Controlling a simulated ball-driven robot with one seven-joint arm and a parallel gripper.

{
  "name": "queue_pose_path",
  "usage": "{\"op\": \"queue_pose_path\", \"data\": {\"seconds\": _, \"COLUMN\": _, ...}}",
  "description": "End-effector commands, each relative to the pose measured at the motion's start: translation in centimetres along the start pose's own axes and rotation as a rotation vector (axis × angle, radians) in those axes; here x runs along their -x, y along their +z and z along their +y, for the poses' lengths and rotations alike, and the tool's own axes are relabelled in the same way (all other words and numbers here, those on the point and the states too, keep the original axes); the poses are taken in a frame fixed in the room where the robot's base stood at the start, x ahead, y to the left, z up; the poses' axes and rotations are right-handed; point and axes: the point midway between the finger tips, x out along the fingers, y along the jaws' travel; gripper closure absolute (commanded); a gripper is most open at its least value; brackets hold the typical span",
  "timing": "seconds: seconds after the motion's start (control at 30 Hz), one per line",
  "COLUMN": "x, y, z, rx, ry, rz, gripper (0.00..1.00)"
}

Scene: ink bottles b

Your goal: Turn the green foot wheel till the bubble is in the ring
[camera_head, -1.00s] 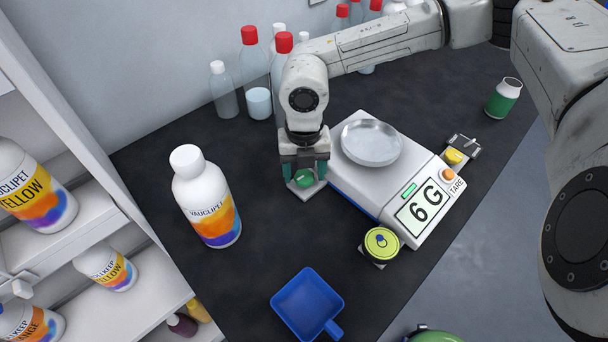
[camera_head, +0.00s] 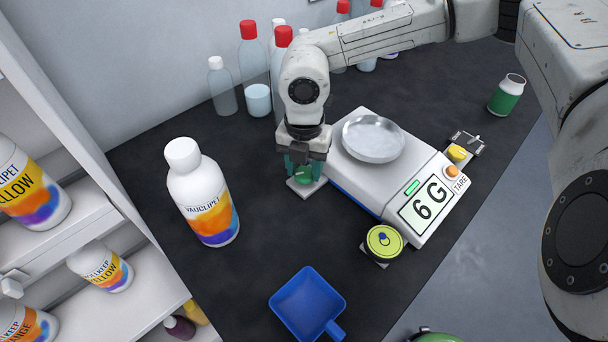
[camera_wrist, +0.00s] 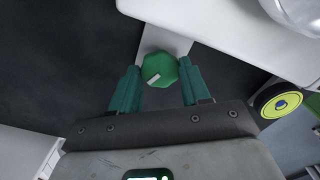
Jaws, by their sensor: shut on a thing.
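The green foot wheel (camera_head: 304,177) sits on a pale plate at the left side of the white scale (camera_head: 348,181). In the wrist view the wheel (camera_wrist: 163,66) is faceted, with a short white mark on top. My gripper (camera_head: 302,169) points down over it, shut on the wheel, with a green finger at each side. A round yellow-green level (camera_head: 371,243) stands at the scale's front corner. It also shows in the wrist view (camera_wrist: 263,103). A small bluish spot and a ring show in its face; I cannot tell whether the spot is inside the ring.
The scale carries a metal pan (camera_head: 373,139) and reads 6 G. A yellow wheel (camera_head: 457,153) is at its right. A large white bottle (camera_head: 203,195) stands left of my gripper, several clear bottles (camera_head: 223,88) behind it. A blue scoop (camera_head: 308,303) lies in front.

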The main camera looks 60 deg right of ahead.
Motion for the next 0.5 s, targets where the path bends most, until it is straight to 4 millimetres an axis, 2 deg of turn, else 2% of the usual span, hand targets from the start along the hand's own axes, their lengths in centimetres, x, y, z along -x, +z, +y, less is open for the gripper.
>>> {"op": "queue_pose_path", "data": {"seconds": 0.37, "x": -0.02, "y": -0.02, "z": 0.02, "rx": -0.033, "ry": 0.001, "rz": 0.0, "gripper": 0.85}}
{"op": "queue_pose_path", "data": {"seconds": 0.5, "x": -0.26, "y": 0.01, "z": 0.02, "rx": -0.105, "ry": 0.001, "rz": 0.0, "gripper": 0.85}}
